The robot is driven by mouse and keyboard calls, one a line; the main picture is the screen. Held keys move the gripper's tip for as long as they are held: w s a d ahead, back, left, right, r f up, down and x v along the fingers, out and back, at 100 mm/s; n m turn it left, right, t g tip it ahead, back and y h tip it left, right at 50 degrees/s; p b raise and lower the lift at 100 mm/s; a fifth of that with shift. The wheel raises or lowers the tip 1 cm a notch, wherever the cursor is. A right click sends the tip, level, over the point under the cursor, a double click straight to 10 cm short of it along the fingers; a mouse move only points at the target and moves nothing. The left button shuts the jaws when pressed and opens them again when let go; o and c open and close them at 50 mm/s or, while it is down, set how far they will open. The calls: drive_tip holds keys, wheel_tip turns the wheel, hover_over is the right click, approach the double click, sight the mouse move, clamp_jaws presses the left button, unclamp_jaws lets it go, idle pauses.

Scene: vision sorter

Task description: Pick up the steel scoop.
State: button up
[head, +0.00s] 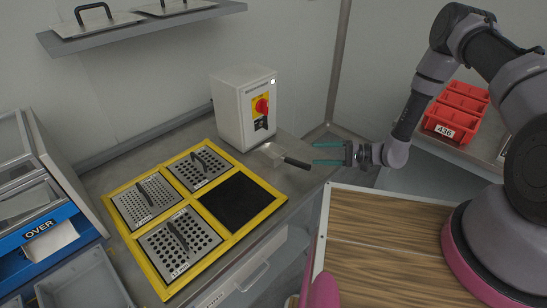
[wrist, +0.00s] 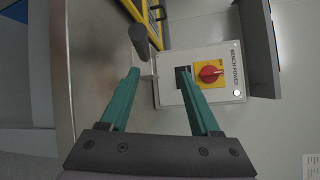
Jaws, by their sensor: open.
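The steel scoop (head: 272,151) lies on the grey bench in front of the white switch box, its dark handle (head: 297,163) pointing right toward the bench edge. My gripper (head: 314,153) is open and empty, just right of the handle end, with its teal fingers pointing left toward it. In the wrist view the dark scoop handle (wrist: 139,36) shows beyond the fingertips (wrist: 158,72), nearer the left finger and apart from it. The scoop's metal part is only partly visible there.
The white box with a red knob (head: 262,105) stands close behind the scoop. A yellow frame (head: 222,237) with perforated plates and a black square lies left. Red bins (head: 456,112) stand at right. A wood-topped surface (head: 380,235) is in front.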

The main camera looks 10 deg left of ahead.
sight(288, 160)
drive_tip(key=f, duration=0.1)
drive_tip(key=s+f, duration=0.1)
drive_tip(key=shift+a+f+t, duration=0.3)
drive_tip(key=shift+f, duration=0.05)
drive_tip(key=a, duration=0.4)
drive_tip(key=shift+s+a+f, duration=0.1)
drive_tip(key=shift+a+f, duration=0.25)
drive_tip(key=shift+f, duration=0.05)
drive_tip(key=shift+m, duration=0.3)
drive_tip(key=shift+a+f, duration=0.15)
drive_tip(key=shift+a, duration=0.8)
drive_tip(key=shift+a+f, duration=0.2)
drive_tip(key=shift+a, duration=0.75)
drive_tip(key=shift+a+f, duration=0.15)
drive_tip(key=shift+a, duration=0.8)
clamp_jaws()
